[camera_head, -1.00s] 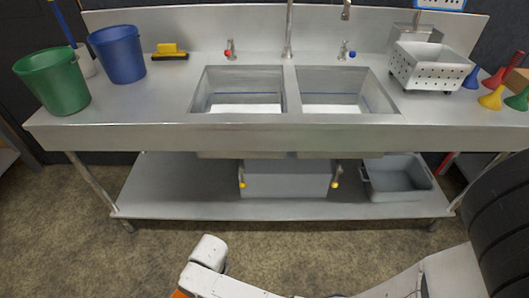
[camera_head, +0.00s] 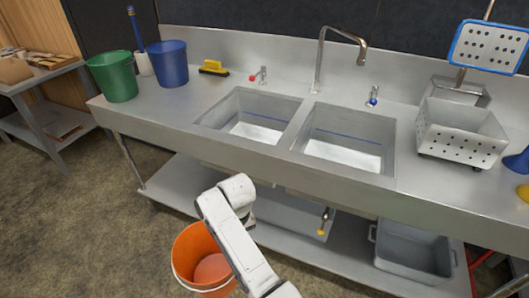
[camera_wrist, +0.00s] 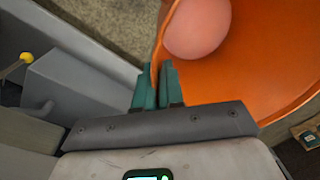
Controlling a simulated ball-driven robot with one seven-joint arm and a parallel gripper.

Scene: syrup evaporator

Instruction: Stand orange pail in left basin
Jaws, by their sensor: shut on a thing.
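The orange pail (camera_head: 200,262) hangs low in front of the sink bench, below the counter's front edge. My gripper (camera_wrist: 158,84) is shut on the pail's rim in the wrist view, with the wall between its teal fingers. The pail (camera_wrist: 265,60) opens toward the wrist camera, and a pinkish round shape shows inside it. In the head view my arm hides the gripper's fingers. The left basin (camera_head: 211,117) is to the upper right of the pail. It holds whitish content at its bottom, with a blue line on the wall above.
The right basin (camera_head: 390,152) adjoins the left one. A faucet (camera_head: 322,62) rises behind them. Green (camera_head: 112,77) and blue (camera_head: 168,64) pails and a yellow brush (camera_head: 213,67) stand at left. A perforated white box (camera_head: 460,135) stands at right. The counter's front edge lies between pail and basin.

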